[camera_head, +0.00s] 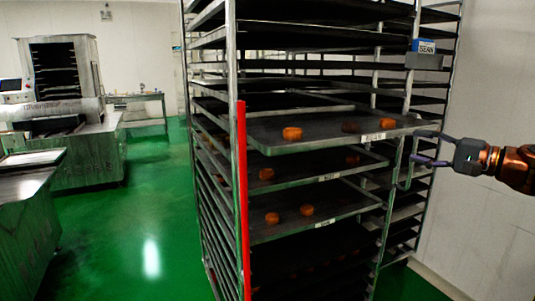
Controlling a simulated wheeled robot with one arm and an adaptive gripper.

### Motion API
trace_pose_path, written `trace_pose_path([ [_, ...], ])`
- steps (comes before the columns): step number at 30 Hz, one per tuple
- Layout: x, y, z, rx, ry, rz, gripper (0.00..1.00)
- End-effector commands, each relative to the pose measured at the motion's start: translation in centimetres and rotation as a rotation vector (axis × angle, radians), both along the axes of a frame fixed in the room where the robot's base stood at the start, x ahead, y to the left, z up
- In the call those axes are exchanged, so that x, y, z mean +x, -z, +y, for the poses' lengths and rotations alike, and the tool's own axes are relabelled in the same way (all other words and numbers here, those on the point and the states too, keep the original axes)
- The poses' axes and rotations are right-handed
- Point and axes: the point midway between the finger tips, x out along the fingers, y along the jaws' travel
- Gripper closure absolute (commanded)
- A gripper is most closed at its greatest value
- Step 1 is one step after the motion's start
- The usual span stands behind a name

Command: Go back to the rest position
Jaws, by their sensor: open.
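My gripper (424,147) is at the right, reaching in from the right edge, with its fingers apart and nothing between them. Its fingertips are close to the right front corner of a tray (345,138) in the rack; I cannot tell whether they touch it. That tray sticks out a little and bears a few round orange-brown pieces (292,133) and a white label. The tall metal rack (233,60) fills the middle of the view.
Lower trays (325,178) in the rack also carry orange pieces. A red strip (242,190) runs down the rack's left front post. A machine (70,120) and a side table (30,160) stand at the left. Green floor (150,220) is clear between them and the rack.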

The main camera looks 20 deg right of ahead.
Motion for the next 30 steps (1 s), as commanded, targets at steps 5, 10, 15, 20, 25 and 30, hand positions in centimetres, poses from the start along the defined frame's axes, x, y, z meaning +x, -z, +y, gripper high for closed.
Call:
trace_pose_path([
  [5,0.0,0.0,0.0,0.000,0.000,0.000,0.49],
  [10,0.4,-0.1,1.2,-0.012,-0.022,0.006,0.49],
  [15,1.8,-0.2,6.7,-0.072,-0.122,0.043,0.49],
  [20,2.5,0.1,13.1,-0.152,-0.232,0.087,0.49],
  [25,2.1,2.1,22.4,-0.288,-0.391,0.169,0.49],
  [30,-0.4,6.2,31.3,-0.461,-0.550,0.274,0.49],
])
